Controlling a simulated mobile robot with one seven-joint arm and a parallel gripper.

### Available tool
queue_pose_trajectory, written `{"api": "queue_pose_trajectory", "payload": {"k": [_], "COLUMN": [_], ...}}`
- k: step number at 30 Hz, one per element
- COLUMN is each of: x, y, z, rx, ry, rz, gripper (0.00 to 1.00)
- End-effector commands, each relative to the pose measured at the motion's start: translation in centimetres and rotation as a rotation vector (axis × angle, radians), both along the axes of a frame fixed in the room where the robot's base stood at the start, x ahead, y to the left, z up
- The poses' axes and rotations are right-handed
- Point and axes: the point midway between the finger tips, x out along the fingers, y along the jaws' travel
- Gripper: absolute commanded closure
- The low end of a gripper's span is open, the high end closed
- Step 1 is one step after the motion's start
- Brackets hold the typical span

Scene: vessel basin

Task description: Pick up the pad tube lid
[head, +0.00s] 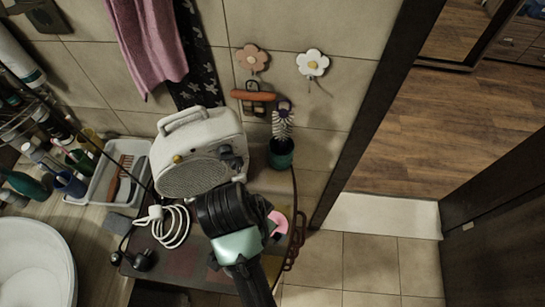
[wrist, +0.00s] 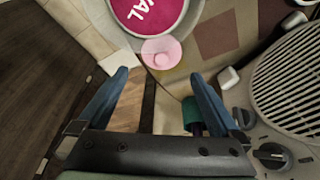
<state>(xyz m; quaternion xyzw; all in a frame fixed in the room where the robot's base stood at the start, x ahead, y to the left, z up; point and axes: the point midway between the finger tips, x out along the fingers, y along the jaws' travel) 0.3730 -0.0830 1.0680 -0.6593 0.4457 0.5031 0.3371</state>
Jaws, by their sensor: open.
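In the wrist view, a small pale pink round piece with a raised middle (wrist: 161,52) looks like the pad tube lid. It lies beside a larger magenta disc with white letters and a pale rim (wrist: 152,14), which the top edge cuts off. A pink piece (head: 278,224) shows in the head view at the table's right side, partly hidden by my arm. My gripper (wrist: 160,76) is open and empty. In the wrist view its blue fingers point toward the pink piece, with their tips to either side of and below it. The head view hides the fingers.
A white heater (head: 199,150) stands left of my gripper; its grille fills the right of the wrist view. A coiled white cable (head: 172,226) lies on the table (head: 185,262). A brush in a teal holder (head: 281,153) is behind. Open floor lies to the right.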

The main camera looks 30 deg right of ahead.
Motion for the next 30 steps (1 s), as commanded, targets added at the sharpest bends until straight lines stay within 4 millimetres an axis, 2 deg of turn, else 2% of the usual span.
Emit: {"api": "queue_pose_trajectory", "payload": {"k": [3, 13, 21, 30], "x": [0.1, 0.5, 0.8, 0.9], "y": [-0.6, -1.1, -1.9, -2.1], "z": [-1.9, -4.3, -7.7, -8.6], "rx": [0.0, 0.001, 0.002, 0.001], "ry": [0.004, 0.0, -0.001, -0.005], "rz": [-0.001, 0.001, 0.001, 0.002], "gripper": [0.0, 0.0, 0.0, 0.0]}}
